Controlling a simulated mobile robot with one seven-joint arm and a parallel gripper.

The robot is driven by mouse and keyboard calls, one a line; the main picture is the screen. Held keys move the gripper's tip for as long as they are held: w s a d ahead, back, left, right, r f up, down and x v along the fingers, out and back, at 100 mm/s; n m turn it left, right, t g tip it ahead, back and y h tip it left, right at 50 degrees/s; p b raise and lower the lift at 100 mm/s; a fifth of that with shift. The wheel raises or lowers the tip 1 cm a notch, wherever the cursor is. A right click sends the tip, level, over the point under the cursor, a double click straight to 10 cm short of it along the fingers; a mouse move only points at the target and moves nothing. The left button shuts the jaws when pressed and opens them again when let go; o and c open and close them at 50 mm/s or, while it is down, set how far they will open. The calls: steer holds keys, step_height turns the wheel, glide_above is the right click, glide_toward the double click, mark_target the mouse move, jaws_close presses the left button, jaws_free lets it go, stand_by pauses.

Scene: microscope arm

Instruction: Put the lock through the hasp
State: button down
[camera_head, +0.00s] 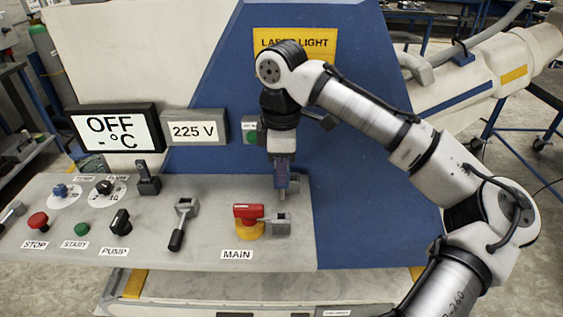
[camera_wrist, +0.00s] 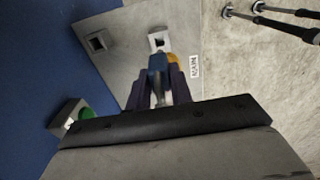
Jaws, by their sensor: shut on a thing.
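My gripper (camera_head: 281,178) points down over the panel, above and a little behind the MAIN switch. It is shut on the lock, a small blue and grey piece (camera_wrist: 157,66) between the dark fingers in the wrist view; the fingers hide part of it. In the head view a grey part of the lock (camera_head: 281,193) shows below the fingers. The grey hasp (camera_head: 277,222) sits beside the red MAIN handle (camera_head: 248,211) on its yellow base. In the wrist view the hasp (camera_wrist: 158,38) shows a square opening just beyond the fingertips. The lock appears apart from the hasp.
A grey block with a square hole (camera_wrist: 97,42) stands on the panel beside the hasp. A lever (camera_head: 181,222), pump knob (camera_head: 120,222) and red stop button (camera_head: 38,221) lie to the left. The blue housing (camera_head: 225,75) rises close behind my gripper. A green button (camera_wrist: 82,114) is near my wrist.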

mark_target(281, 198)
steer(key=shift+f+b, duration=1)
steer(key=shift+f, duration=1.4)
steer(key=shift+p, duration=0.85)
steer(key=shift+f+b, duration=1.35)
steer(key=shift+f, duration=1.15)
steer(key=c, duration=1.2)
jaws_free()
steer(key=shift+o, duration=0.2)
step_height(281, 198, up, 14)
steer(key=shift+f, duration=0.1)
